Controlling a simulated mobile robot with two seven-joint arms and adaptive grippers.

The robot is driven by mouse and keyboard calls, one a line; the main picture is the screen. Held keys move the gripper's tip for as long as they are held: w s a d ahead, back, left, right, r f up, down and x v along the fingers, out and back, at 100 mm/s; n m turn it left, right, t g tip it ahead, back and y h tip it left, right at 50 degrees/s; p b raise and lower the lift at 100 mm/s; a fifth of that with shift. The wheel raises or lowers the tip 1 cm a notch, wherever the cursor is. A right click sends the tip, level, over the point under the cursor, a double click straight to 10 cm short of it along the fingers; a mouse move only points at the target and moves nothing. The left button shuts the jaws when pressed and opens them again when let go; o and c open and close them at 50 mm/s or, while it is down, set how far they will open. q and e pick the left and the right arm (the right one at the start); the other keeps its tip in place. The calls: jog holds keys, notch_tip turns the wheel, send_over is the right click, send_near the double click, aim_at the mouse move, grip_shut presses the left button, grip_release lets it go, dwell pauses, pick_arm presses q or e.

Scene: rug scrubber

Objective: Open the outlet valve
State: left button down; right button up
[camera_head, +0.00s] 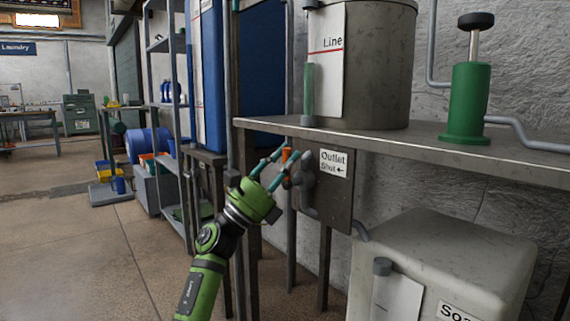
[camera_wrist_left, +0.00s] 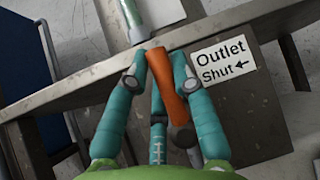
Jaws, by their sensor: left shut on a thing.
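The outlet valve has an orange handle (camera_wrist_left: 165,82), mounted by the panel below the metal shelf. A small part of the orange handle (camera_head: 286,154) shows in the head view between my fingers. My left gripper (camera_head: 280,160) has teal fingers and a green body, and its arm reaches up from below. In the left wrist view my left gripper (camera_wrist_left: 160,68) is shut on the orange handle, with fingers on both sides of it. The white label (camera_wrist_left: 223,62) beside it reads "Outlet Shut" with an arrow pointing left. My right gripper is not in view.
The shelf (camera_head: 400,142) runs just above the valve and carries a grey tank (camera_head: 385,70) and a green pump (camera_head: 468,100). A pale soap container (camera_head: 450,265) stands below right. A blue cabinet (camera_head: 262,80) and a shelving rack (camera_head: 160,45) are at left. Open floor (camera_head: 70,250) lies farther left.

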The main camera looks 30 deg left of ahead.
pick_arm(q)
jog(key=shift+a+r, duration=0.15)
jog(key=shift+r, duration=0.1)
jog(key=c, duration=1.1)
grip_release()
jog(key=shift+o, duration=0.4)
jog(key=shift+f, duration=0.1)
jog(key=shift+s+f, duration=0.1)
jog(key=shift+f, duration=0.1)
jog(key=v, duration=1.1)
jog(key=shift+s+f, duration=0.15)
jog(key=shift+f, duration=0.05)
jog(key=shift+a, duration=0.1)
